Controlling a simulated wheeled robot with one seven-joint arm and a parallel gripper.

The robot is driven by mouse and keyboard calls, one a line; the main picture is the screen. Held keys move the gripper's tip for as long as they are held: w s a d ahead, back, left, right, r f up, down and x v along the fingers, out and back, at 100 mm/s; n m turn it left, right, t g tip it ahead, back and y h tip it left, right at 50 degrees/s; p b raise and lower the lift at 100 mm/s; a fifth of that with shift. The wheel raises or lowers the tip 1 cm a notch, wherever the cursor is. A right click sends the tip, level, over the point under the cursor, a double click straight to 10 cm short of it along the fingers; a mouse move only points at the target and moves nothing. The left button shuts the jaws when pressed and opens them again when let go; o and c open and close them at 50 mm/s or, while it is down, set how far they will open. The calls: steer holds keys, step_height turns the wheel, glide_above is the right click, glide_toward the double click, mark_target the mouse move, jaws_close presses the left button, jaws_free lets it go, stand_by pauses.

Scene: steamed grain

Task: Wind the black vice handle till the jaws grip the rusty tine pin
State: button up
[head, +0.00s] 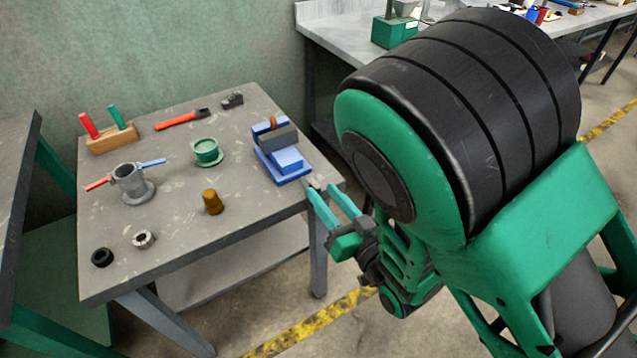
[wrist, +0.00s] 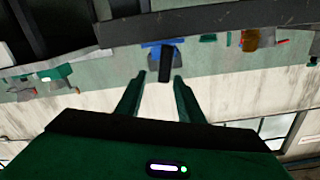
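The blue vice (head: 285,160) with a grey jaw block stands at the right edge of the table. A rusty pin (head: 273,122) stands up at the far end of the vice; I cannot tell whether the jaws touch it. My gripper (head: 324,191) is open and empty, just off the table's right corner, in front of the vice. In the wrist view, a dark upright bar (wrist: 166,62), perhaps the black handle, shows beyond and between the spread fingertips (wrist: 160,78). It looks apart from both fingers. The handle cannot be made out in the head view.
The table (head: 255,212) also holds an ochre cylinder (head: 213,201), a green flanged part (head: 207,152), a grey pot with coloured handles (head: 132,182), an orange hammer (head: 182,119), a wooden block (head: 112,138) and small rings. The floor to its right is free.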

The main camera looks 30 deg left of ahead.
steer(key=shift+v, duration=1.95)
steer(key=shift+w, duration=0.15)
steer(key=w+d+r+m+t+h, duration=0.1)
steer(key=w+d+m+t+h, duration=0.4)
steer(key=w+d, duration=1.3)
steer(key=w+d+r+m+g+h, duration=0.15)
steer(key=d+h, duration=0.35)
steer(key=d, duration=0.6)
steer(key=w+d+r+m+g+h, duration=0.1)
steer(key=w+d+m+g+h, duration=0.2)
steer(key=d, duration=0.7)
steer(key=s+d+r+m+g+h, duration=0.2)
steer(key=s+d+h, duration=0.3)
steer(key=d, duration=0.7)
steer(key=s+d+r+m+g, duration=0.1)
steer(key=s+d, duration=0.3)
steer(key=s, duration=0.5)
steer(key=s+d+r+m+g+y, duration=0.1)
steer(key=s+d+r+m+g, duration=0.1)
steer(key=s, duration=0.7)
steer(key=s+d+r+m+g+y, duration=0.1)
steer(key=s+d+r+g, duration=0.2)
steer(key=s+d, duration=0.3)
steer(key=s, duration=0.2)
steer(key=shift+s+r, duration=0.2)
steer(key=shift+s, duration=0.2)
